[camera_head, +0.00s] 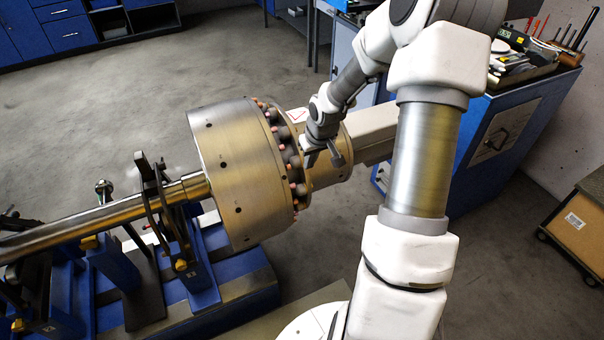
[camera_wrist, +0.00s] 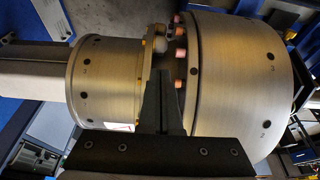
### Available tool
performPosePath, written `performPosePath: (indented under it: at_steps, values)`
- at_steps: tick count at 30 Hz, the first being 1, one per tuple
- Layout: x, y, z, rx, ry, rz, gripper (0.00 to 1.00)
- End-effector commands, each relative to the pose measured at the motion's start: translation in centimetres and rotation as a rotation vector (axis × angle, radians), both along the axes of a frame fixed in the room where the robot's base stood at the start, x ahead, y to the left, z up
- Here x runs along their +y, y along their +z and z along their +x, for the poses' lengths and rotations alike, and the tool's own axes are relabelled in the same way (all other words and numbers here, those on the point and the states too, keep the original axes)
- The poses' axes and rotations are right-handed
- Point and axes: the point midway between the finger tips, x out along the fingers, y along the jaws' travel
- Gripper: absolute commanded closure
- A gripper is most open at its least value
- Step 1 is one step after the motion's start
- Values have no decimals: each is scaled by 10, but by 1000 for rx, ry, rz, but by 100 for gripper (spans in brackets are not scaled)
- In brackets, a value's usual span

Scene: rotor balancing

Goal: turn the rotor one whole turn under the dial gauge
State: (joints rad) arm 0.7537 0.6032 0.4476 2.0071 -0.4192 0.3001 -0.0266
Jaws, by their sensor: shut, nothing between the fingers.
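The rotor shows in the head view as a large brushed-metal drum (camera_head: 238,172) on a long horizontal shaft (camera_head: 110,216). A flange with a ring of copper-coloured bolts (camera_head: 285,150) joins it to a smaller cylinder (camera_head: 335,172). My gripper (camera_head: 322,160) is at this flange, between drum and cylinder. In the wrist view the shut fingers (camera_wrist: 162,85) point into the gap beside the bolts (camera_wrist: 179,52), between the big drum (camera_wrist: 245,75) and the small cylinder (camera_wrist: 103,85). Nothing shows between them. I cannot tell whether they touch a bolt. I cannot clearly make out the dial gauge.
The shaft lies over a blue support stand (camera_head: 195,255) with dark upright arms (camera_head: 158,195). A blue cabinet with tools on top (camera_head: 500,130) stands behind my arm. A wheeled crate (camera_head: 580,220) is at the right. The floor behind the drum is clear.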

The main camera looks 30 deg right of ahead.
Motion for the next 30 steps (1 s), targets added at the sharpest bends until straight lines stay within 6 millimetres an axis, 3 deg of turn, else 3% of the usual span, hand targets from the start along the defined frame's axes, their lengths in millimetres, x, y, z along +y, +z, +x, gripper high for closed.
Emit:
performPosePath:
  at_steps: [18, 24, 30]
  values:
    - [1, -106, 35, 2, 2, 2, 100]
    - [0, -125, 42, 0, 0, 1, 100]
    - [0, -130, 44, 0, 1, 0, 100]
